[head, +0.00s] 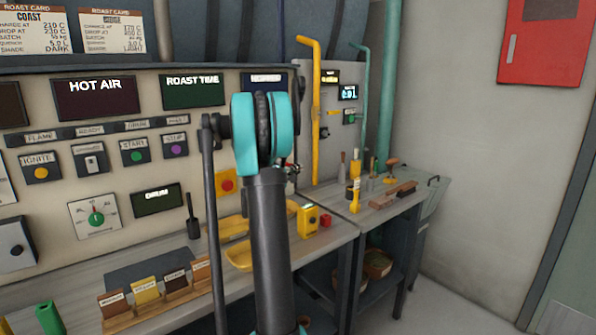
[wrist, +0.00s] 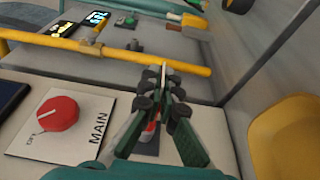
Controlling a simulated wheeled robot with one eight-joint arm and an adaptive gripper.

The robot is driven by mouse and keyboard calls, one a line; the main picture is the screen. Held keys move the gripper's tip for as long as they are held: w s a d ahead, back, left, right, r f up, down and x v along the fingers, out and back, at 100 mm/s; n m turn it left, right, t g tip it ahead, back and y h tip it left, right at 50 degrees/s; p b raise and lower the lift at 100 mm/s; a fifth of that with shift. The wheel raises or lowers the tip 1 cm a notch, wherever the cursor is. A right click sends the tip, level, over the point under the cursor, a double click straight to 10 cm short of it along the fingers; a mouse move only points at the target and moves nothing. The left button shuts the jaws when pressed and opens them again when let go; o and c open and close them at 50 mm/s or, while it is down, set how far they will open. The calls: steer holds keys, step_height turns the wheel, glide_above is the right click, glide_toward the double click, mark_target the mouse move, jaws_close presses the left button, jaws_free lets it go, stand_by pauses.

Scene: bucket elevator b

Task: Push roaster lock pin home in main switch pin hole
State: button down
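In the wrist view, my gripper (wrist: 165,80) has its dark, jointed fingertips drawn together over the grey panel. A pale sliver shows at the tips, but I cannot make out a held object. The main switch (wrist: 58,113), a red knob on a white plate marked MAIN, is to the left of the fingers. A small red and white piece (wrist: 152,127) shows between the fingers, above a dark plate (wrist: 147,146). It may be the lock pin, but the fingers partly hide it. I cannot make out the hole. In the head view, my arm hides most of this area.
A yellow pipe (wrist: 100,47) crosses the panel beyond the fingertips. A rounded yellow part (wrist: 285,135) is close on the right. In the head view, the bench (head: 335,238) carries yellow trays (head: 233,227), a yellow box (head: 307,220) and several tools.

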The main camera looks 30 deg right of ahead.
steer(key=shift+w, duration=0.25)
steer(key=c, duration=1.6)
jaws_free()
steer(key=shift+c, duration=0.2)
steer(key=shift+a, duration=0.1)
steer(key=v, duration=1.2)
